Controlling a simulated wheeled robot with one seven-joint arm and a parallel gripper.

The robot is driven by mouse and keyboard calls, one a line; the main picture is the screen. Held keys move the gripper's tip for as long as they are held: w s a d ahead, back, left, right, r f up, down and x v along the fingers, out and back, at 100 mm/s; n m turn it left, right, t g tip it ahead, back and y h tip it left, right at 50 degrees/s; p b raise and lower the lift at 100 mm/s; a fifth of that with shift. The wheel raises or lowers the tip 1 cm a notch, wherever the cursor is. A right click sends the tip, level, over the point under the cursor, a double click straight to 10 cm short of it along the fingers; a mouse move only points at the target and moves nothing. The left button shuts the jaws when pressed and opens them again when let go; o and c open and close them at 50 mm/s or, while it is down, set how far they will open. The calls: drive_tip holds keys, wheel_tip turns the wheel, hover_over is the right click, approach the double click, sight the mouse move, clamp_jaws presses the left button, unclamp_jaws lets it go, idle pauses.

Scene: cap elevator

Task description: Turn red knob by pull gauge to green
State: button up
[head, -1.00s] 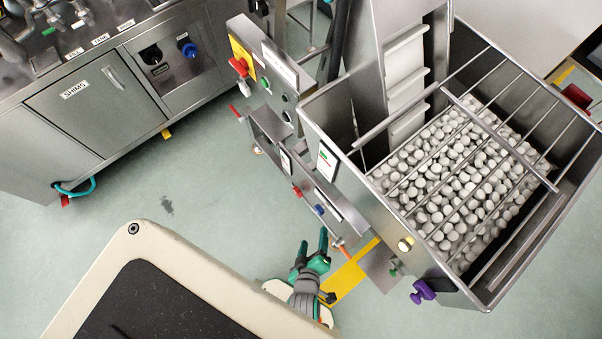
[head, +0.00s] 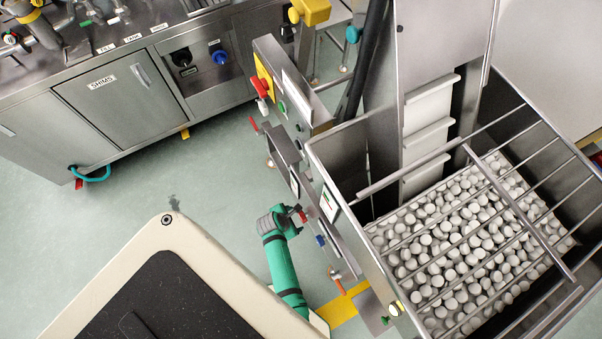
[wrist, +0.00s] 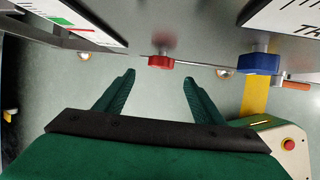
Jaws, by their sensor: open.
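The red knob (wrist: 161,61) shows in the wrist view just ahead of my gripper (wrist: 159,78), a little above the gap between its fingers. My gripper is open and empty, with the fingers spread to either side of the knob's line but not visibly touching it. In the head view the red knob (head: 303,216) is on the side panel of the cap elevator, right at the end of my gripper (head: 297,212). A gauge with a green and red scale (wrist: 62,21) is at upper left in the wrist view. Its pointer is not clear.
A blue knob (wrist: 258,61) sits right of the red one; it also shows in the head view (head: 320,240). An orange-handled valve (wrist: 293,85) is farther right. The steel hopper (head: 345,150) full of caps stands right of my arm. Open floor lies left.

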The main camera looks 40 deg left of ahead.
sight(302, 217)
drive_tip(key=x, duration=0.9)
drive_tip(key=shift+f, duration=0.25)
drive_tip(key=shift+d, duration=0.1)
drive_tip(key=c, duration=1.1)
